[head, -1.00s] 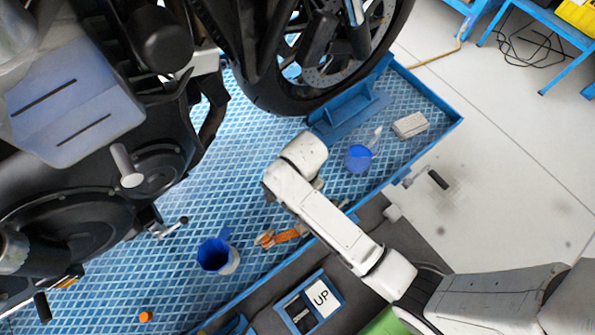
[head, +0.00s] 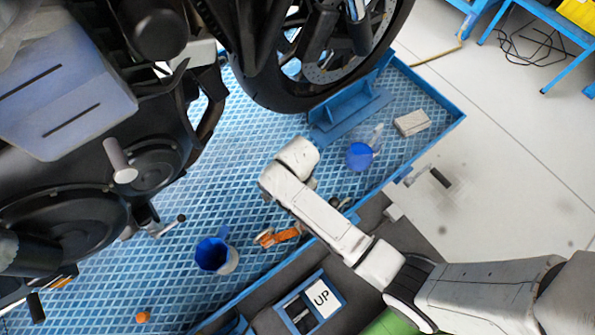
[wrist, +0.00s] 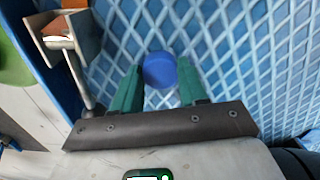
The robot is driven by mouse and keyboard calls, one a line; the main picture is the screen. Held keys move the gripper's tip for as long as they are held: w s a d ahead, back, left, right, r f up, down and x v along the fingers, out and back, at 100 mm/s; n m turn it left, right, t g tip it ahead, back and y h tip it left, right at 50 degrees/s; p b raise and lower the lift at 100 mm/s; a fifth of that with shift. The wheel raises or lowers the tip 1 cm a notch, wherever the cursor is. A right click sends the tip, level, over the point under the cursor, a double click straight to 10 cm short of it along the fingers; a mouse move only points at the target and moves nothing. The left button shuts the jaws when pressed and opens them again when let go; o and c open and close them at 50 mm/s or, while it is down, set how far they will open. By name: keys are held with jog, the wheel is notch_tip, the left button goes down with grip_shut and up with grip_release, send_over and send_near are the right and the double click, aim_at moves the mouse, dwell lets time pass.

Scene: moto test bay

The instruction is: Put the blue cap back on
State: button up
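The blue cap (wrist: 160,69) is a small round disc in the wrist view, at the tips of my gripper. My gripper (wrist: 161,75) has its two green fingers against either side of the cap, with no clear gap, and appears shut on it. The cap is close over the blue mat or on it; I cannot tell which. In the head view my arm hides the fingers and the cap. The part that the cap fits is not clearly identifiable.
On the mat are a blue cup (head: 211,253), a blue round container (head: 359,156), an orange tool (head: 278,237), a small orange cap (head: 142,318) and a grey block (head: 411,123). The motorcycle wheel (head: 318,60) and engine stand at the left and top. A raised blue rim (head: 425,160) edges the tray.

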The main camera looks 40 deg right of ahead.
jog(key=o, duration=0.5)
jog(key=shift+c, duration=0.2)
notch_tip(320, 180, up, 12)
jog(key=p, duration=0.2)
jog(key=shift+r, duration=0.2)
jog(key=s+d+r+n, duration=0.1)
jog(key=s+d+n, duration=0.3)
jog(key=s+n, duration=0.3)
jog(key=s+d+r+n+t, duration=0.1)
jog(key=s+d+n, duration=0.3)
jog(key=s+n, duration=0.4)
jog(key=shift+s+r, duration=0.7)
jog(key=shift+r, duration=0.1)
jog(key=shift+d+p, duration=0.1)
jog(key=shift+p, duration=0.2)
